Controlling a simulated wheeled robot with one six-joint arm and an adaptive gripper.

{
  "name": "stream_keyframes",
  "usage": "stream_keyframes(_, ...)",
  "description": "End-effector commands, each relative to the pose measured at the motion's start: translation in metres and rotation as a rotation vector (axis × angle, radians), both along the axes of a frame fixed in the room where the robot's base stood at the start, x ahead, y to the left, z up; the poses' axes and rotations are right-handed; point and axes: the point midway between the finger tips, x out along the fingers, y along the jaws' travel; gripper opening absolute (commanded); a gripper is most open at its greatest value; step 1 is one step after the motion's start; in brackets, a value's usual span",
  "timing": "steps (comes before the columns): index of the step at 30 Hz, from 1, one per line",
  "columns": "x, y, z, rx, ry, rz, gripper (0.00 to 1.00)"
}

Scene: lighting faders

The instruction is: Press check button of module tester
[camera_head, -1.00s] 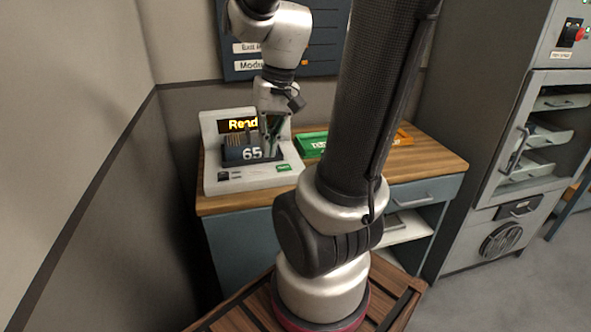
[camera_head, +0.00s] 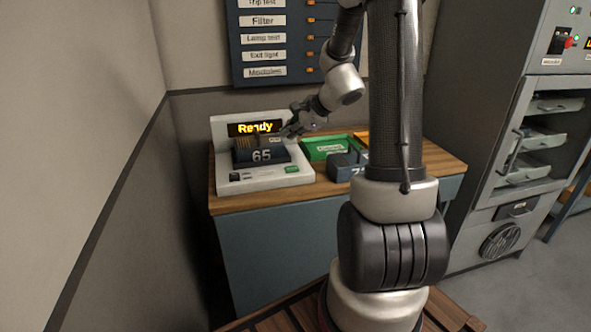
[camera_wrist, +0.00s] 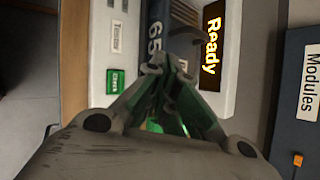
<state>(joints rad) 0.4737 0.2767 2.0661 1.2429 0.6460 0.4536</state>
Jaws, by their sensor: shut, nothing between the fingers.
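The module tester (camera_head: 225,160) is a white console on the desk, its display (camera_head: 255,128) reading "Ready". A dark module marked 65 (camera_head: 262,156) sits in it; it also shows in the wrist view (camera_wrist: 155,32). The green check button (camera_head: 292,169) is on the tester's front panel, at its right; in the wrist view the button (camera_wrist: 116,80) is left of my fingertips. My gripper (camera_head: 287,133) is above the tester's right side, beside the module and behind the button. Its fingers (camera_wrist: 170,66) meet at the tips and hold nothing.
A green tray (camera_head: 318,149) and another dark module (camera_head: 343,165) are on the desk right of the tester. A dark wall board with labels (camera_head: 265,40) hangs behind. A grey cabinet (camera_head: 470,110) stands at the right. My arm column hides part of the desk.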

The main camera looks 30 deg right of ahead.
Motion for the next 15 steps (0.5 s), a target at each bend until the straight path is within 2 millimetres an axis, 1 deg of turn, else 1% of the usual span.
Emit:
stream_keyframes(5,0.0,0.0,-0.001,-0.001,0.0,0.002,0.0)
stream_keyframes(8,-0.001,0.0,-0.005,-0.001,0.002,0.003,0.0)
stream_keyframes(11,0.0,0.0,-0.013,0.001,0.002,0.003,0.0)
stream_keyframes(15,-0.001,0.0,-0.033,0.0,0.004,0.003,0.0)
